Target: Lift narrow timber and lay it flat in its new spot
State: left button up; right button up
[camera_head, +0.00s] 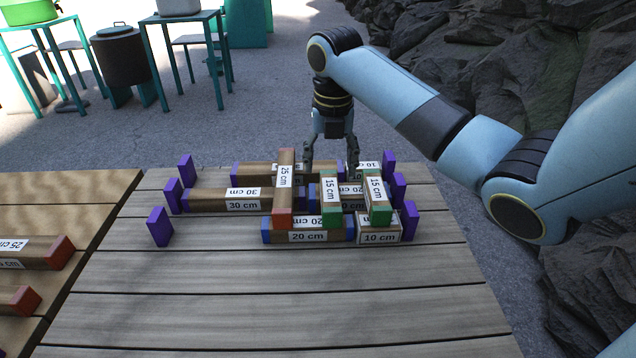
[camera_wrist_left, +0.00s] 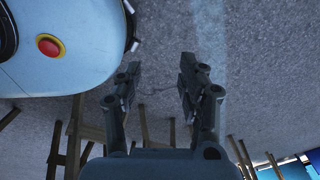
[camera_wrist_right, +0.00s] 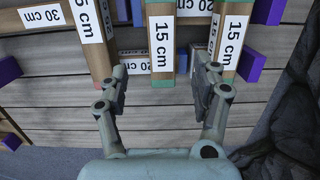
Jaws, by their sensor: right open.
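Labelled timbers lie stacked in layers on the wooden table. On top are a 25 cm timber with red ends (camera_head: 285,188) and two 15 cm timbers with green ends, one in the middle (camera_head: 330,200) and one at the right (camera_head: 376,200). Below lie 30 cm timbers with purple ends (camera_head: 230,198), 20 cm timbers with blue ends (camera_head: 300,232) and a 10 cm timber (camera_head: 379,234). My right gripper (camera_head: 331,168) is open and empty behind the stack; in its wrist view the fingers (camera_wrist_right: 160,82) flank the middle 15 cm timber (camera_wrist_right: 161,45). My left gripper (camera_wrist_left: 160,72) is open and empty over pavement.
Upright purple blocks (camera_head: 160,227) stand at both sides of the stack. A second table (camera_head: 70,200) at left holds red-ended timbers (camera_head: 40,250). The near part of the main table (camera_head: 280,300) is clear. Dark rocks (camera_head: 560,90) rise at right.

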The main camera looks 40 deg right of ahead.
aim_at(330, 190)
notch_tip(330, 190, down, 4)
jog(key=shift+d+b, duration=0.15)
jog(key=shift+b, duration=0.25)
jog(key=shift+w+f, duration=0.1)
jog(key=shift+f, duration=0.2)
jog(key=f, duration=0.1)
jog(key=f+b, duration=0.1)
jog(key=f, duration=0.3)
jog(key=shift+w+d+b, duration=0.25)
jog(key=shift+d+b, duration=0.05)
jog(key=shift+b, duration=0.05)
jog(key=shift+r, duration=0.1)
jog(key=c, duration=1.1)
jog(key=shift+c, duration=0.9)
pick_arm(q)
jog(key=shift+g, duration=0.4)
jog(key=s+f, duration=0.2)
jog(key=s, duration=0.1)
jog(key=s+f, duration=0.1)
jog(key=shift+s, duration=0.35)
